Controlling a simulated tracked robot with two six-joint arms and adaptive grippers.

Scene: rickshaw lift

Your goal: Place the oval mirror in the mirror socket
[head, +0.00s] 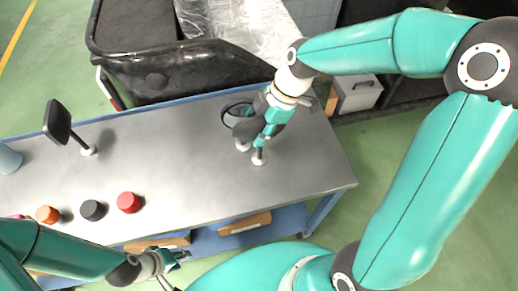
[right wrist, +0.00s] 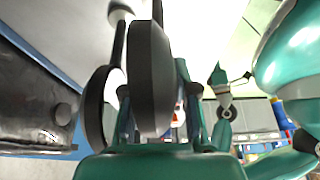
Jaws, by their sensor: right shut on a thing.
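The oval mirror (head: 237,113) has a dark rim and hangs over the right part of the bench. My right gripper (head: 262,128) is shut on it. In the right wrist view a dark oval body (right wrist: 150,75) fills the space between the fingers, with a dark-rimmed round piece (right wrist: 96,108) beside it. A small white base with a dark post (head: 259,158), which looks like the mirror socket, stands just below the gripper. A second pale tip (head: 243,146) shows beside it. I cannot tell whether the mirror touches the socket. My left gripper (head: 176,267) is open and empty at the bench's front edge.
The grey bench (head: 190,155) carries a rectangular mirror (head: 58,120) on a white base. Orange (head: 47,214), black (head: 92,210) and red (head: 128,202) knobs line the front left. A black rickshaw body (head: 150,80) stands behind. The bench's middle is clear.

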